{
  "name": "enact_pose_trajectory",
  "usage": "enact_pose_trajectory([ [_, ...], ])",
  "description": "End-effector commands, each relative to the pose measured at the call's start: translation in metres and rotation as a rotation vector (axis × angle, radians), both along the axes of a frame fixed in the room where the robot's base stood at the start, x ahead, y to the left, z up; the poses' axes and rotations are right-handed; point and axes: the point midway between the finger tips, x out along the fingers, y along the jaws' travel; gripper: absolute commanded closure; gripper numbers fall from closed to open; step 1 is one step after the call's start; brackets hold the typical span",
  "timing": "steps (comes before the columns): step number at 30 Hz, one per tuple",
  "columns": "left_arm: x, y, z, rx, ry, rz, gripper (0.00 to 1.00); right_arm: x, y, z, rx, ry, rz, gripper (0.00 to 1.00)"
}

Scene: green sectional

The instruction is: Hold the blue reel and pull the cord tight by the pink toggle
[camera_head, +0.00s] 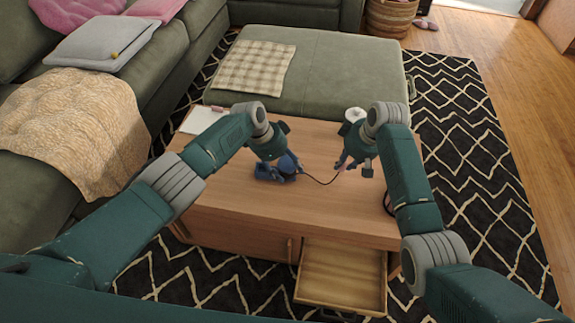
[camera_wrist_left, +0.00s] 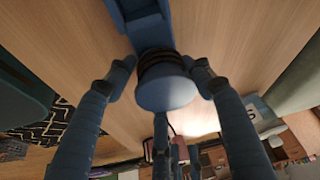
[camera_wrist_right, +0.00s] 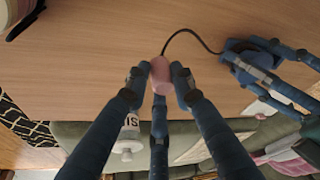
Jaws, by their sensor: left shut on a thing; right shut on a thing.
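The blue reel (camera_head: 265,172) is on the wooden coffee table. It shows close up in the left wrist view (camera_wrist_left: 167,90), with dark cord wound under its round blue top. My left gripper (camera_head: 288,170) is shut on the reel. The pink toggle (camera_wrist_right: 159,76) is between the fingertips of my right gripper (camera_wrist_right: 161,80), which is shut on it. In the head view my right gripper (camera_head: 343,165) is right of the reel, and the toggle shows only as a small pink spot. The dark cord (camera_head: 317,180) runs from reel to toggle and hangs in a slack curve.
A white bottle (camera_wrist_right: 128,138) stands near the table's far edge, behind my right gripper. A white paper or tray (camera_head: 203,121) lies at the table's left end. A drawer (camera_head: 342,277) stands open at the front. The green ottoman (camera_head: 330,75) is behind the table.

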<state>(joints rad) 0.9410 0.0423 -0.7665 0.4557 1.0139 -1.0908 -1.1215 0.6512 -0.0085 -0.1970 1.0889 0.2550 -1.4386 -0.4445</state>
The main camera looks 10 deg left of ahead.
Motion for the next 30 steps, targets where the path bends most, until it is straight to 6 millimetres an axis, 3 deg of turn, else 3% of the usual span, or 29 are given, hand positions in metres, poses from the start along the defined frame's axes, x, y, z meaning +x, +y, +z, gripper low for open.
enact_pose_trajectory([
  [8, 0.0, 0.001, -0.001, 0.002, 0.001, 0.0, 0.76, 0.0, 0.0, -0.003, 0.001, 0.001, 0.0, 0.97],
  [30, 0.0, 0.0, -0.001, 0.002, 0.001, 0.0, 0.76, 0.0, 0.0, -0.032, 0.001, 0.001, 0.0, 0.97],
])
